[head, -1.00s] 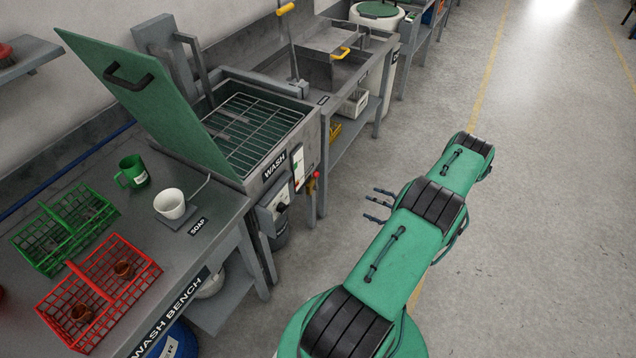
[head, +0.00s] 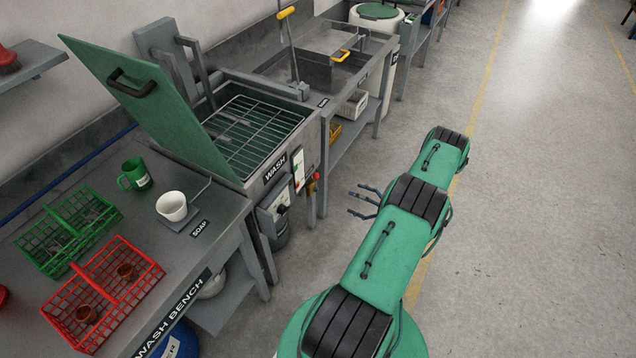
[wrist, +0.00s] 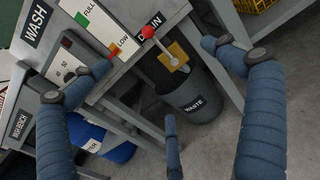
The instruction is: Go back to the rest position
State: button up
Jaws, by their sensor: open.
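My gripper (head: 365,202) is in the aisle in front of the wash bench, with its fingers apart and nothing between them. My green arm (head: 390,255) reaches forward over the floor. In the wrist view the blue fingers of my gripper (wrist: 165,120) are spread, with the waste bin (wrist: 190,95) and a red-knobbed drain lever (wrist: 149,33) beyond them. The fingers look apart from both.
The wash tank's green lid (head: 150,105) stands open. The floor (head: 530,220) to the right is clear.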

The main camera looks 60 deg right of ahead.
jog(key=shift+w, duration=1.3)
jog(key=s+b, duration=0.2)
jog(key=s, duration=0.8)
jog(key=shift+d+r, duration=0.15)
dwell(0.7)
